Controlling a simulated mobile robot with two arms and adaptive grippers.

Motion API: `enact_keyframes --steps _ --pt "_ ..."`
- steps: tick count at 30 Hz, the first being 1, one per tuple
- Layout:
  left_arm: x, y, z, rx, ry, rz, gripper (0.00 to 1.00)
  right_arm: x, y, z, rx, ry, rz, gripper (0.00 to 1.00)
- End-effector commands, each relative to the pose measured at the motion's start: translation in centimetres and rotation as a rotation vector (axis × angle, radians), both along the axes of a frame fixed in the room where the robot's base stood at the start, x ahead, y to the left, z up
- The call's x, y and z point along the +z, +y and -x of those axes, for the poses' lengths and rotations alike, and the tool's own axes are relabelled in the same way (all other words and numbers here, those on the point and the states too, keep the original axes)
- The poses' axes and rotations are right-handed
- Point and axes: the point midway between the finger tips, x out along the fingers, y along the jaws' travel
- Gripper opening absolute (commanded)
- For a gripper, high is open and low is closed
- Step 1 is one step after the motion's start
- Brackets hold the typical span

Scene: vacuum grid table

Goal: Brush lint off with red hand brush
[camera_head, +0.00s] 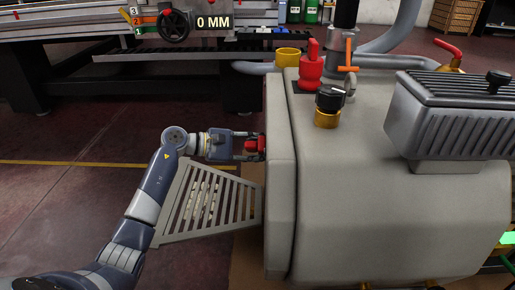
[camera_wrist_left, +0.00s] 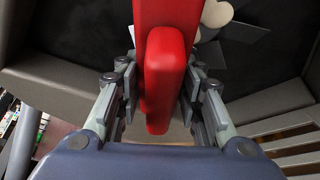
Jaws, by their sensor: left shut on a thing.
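My left gripper (camera_head: 248,147) is shut on the red hand brush (camera_head: 261,143), at the left side of a big beige machine housing. In the left wrist view the red brush (camera_wrist_left: 163,80) stands between both fingers of the left gripper (camera_wrist_left: 160,105). Its bristles cannot be made out. Pale and dark flat pieces (camera_wrist_left: 217,13) lie beyond the brush on a dark surface; I cannot tell whether they are lint. My right gripper is not in view.
The beige machine housing (camera_head: 385,200) fills the right side, close to my left gripper. A grey slatted panel (camera_head: 245,205) lies beside my left forearm; slats (camera_wrist_left: 295,160) also show in the wrist view. Open floor (camera_head: 70,205) is at left.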

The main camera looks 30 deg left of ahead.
Motion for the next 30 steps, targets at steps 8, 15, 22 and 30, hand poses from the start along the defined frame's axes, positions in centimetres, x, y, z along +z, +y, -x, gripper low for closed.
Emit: enact_keyframes --steps 8,15,22,30 --pt "0.1 -0.5 -0.2 -0.001 0.0 0.001 0.15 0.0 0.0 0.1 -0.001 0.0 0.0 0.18" --pt "0.0 -1.0 -0.4 -0.001 0.0 0.001 0.15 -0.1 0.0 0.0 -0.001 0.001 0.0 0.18" --pt "0.1 -1.4 -0.7 0.0 -0.001 0.001 0.15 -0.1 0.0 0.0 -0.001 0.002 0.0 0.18" --pt "0.0 -1.7 -0.6 -0.001 0.0 0.001 0.15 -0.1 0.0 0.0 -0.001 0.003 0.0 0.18"
